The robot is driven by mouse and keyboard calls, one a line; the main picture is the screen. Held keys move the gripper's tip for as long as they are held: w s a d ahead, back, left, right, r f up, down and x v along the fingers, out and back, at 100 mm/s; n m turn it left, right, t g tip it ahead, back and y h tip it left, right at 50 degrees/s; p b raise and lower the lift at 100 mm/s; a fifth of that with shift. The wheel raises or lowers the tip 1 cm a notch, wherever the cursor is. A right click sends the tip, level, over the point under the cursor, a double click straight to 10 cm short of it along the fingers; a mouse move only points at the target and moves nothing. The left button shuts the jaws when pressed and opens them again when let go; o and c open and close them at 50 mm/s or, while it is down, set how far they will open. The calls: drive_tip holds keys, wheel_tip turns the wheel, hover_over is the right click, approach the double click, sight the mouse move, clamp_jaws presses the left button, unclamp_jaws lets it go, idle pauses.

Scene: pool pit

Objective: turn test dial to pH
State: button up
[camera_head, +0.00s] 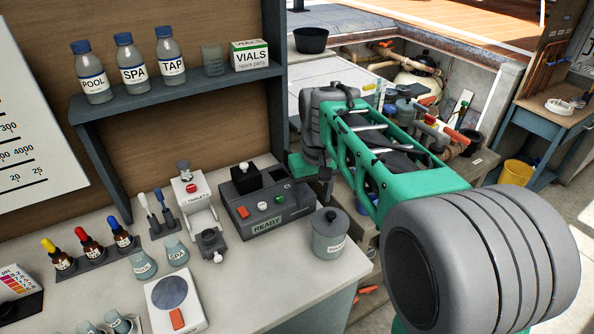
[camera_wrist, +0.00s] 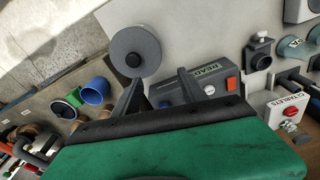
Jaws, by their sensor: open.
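The dark grey tester (camera_head: 268,205) stands on the bench, with "READY" on its front display. My gripper (camera_wrist: 158,78) is open and empty, above the tester's right end. It also shows in the head view (camera_head: 322,180), apart from the knob.
A round grey lidded jar (camera_head: 330,235) stands right of the tester, near my fingers. A tablet dispenser (camera_head: 195,190) stands to the left. Bottles and a vials box (camera_head: 249,56) are on the shelf (camera_head: 190,88) above.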

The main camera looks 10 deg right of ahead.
drive_tip(key=shift+n+g, duration=0.6)
drive_tip(key=w+p, duration=0.1)
drive_tip(key=w, duration=1.2)
drive_tip(key=shift+w+f, duration=0.15)
drive_tip(key=shift+w, duration=0.05)
drive_tip(key=shift+w+f, duration=0.15)
drive_tip(key=shift+w, duration=0.05)
wheel_tip(320, 180, down, 8)
drive_tip(key=shift+r+p, duration=0.2)
drive_tip(key=shift+p, duration=0.7)
clamp_jaws()
